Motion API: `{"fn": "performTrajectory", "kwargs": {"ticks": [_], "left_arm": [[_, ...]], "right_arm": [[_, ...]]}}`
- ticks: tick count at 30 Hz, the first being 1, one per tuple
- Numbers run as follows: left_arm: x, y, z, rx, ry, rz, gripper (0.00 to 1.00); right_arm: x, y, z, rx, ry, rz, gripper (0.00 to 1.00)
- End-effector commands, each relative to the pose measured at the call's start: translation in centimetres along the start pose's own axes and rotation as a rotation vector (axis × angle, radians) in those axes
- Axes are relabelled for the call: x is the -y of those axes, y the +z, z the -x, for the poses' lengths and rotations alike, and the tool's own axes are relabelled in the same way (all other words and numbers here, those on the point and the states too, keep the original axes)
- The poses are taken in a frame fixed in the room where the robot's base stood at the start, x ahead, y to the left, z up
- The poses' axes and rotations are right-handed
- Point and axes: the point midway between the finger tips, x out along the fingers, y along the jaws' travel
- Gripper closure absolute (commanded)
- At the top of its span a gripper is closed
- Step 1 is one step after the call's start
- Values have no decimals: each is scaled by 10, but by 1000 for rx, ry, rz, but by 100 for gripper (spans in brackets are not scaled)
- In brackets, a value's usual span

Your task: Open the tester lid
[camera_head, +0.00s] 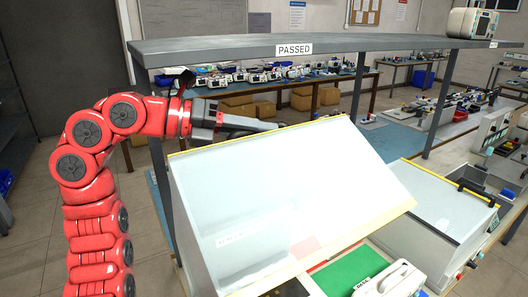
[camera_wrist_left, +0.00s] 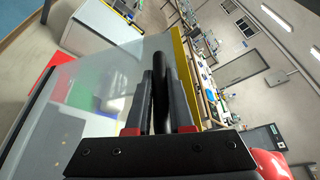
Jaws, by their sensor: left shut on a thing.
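The tester lid (camera_head: 290,190) is a large translucent panel with yellow edges, tilted up on the left tester in the head view. It also shows in the left wrist view (camera_wrist_left: 95,90). My left gripper (camera_head: 245,124) is at the lid's upper far edge. Its two fingers (camera_wrist_left: 163,100) are shut on the black lid handle (camera_wrist_left: 161,80), which runs between them in the wrist view. Below the lid's near edge, a green surface (camera_head: 345,272) and a white device (camera_head: 392,280) show. My right gripper is out of view.
A second tester (camera_head: 430,225) with a black handle (camera_head: 475,192) stands at the right. A grey shelf marked PASSED (camera_head: 230,46) spans above, with a white monitor (camera_head: 472,23) on it. Blue-topped benches with several devices stand behind.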

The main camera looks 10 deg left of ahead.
Motion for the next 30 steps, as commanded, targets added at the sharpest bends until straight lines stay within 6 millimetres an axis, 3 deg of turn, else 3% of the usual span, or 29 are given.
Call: {"fn": "performTrajectory", "kwargs": {"ticks": [6,12,21,30], "left_arm": [[-18,43,18,-1,-55,157,100],[-34,71,30,1,-100,258,100],[-56,94,40,1,-142,355,100],[-64,102,43,1,-156,385,100]], "right_arm": [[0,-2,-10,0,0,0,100],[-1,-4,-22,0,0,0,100],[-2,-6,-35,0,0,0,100],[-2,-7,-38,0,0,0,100]]}}
